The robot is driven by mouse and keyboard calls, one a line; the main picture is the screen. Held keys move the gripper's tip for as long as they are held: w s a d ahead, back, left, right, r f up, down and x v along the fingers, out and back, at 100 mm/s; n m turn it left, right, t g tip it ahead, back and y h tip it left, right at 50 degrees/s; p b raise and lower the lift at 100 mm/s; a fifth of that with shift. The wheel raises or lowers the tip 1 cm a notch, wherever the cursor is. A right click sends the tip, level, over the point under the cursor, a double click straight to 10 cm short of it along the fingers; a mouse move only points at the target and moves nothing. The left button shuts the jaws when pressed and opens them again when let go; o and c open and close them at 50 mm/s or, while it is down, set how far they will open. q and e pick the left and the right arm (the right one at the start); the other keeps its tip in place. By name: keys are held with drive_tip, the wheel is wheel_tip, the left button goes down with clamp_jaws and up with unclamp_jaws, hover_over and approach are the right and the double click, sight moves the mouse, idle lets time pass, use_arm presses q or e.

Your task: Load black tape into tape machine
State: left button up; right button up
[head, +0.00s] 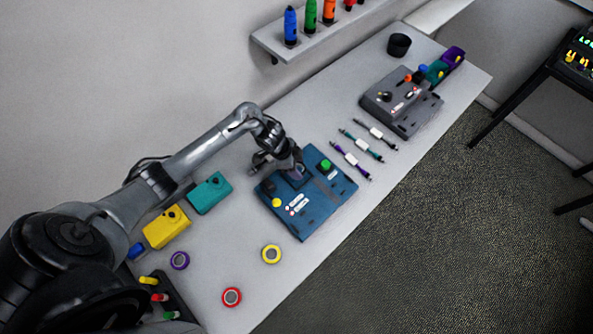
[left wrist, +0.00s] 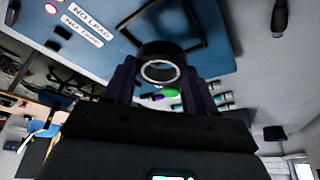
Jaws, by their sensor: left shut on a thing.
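The blue tape machine (head: 318,207) lies on the white bench in the head view, with a green button (head: 326,165), a yellow button (head: 276,203) and small white labels. My left gripper (head: 293,172) is over the far-left part of the machine. In the left wrist view, my left gripper (left wrist: 160,75) is shut on the black tape (left wrist: 160,48), a ring with a pale core. A black-edged frame (left wrist: 204,42) on the blue machine lies just beyond the tape. I cannot tell whether the tape touches it. My right gripper is not in view.
Purple (head: 180,260), yellow (head: 271,254) and red (head: 232,297) tape rolls lie on the near bench. Yellow (head: 166,228) and teal (head: 209,193) boxes stand left of the machine. Several cables (head: 361,146) and a grey machine (head: 401,104) are to its right.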

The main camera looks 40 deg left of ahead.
use_arm(q)
drive_tip(key=shift+f, duration=1.9)
drive_tip(key=shift+f+b, duration=0.2)
drive_tip(key=shift+b, duration=0.1)
drive_tip(key=o, duration=0.8)
drive_tip(key=shift+c, duration=0.2)
drive_tip(key=shift+r, duration=0.15)
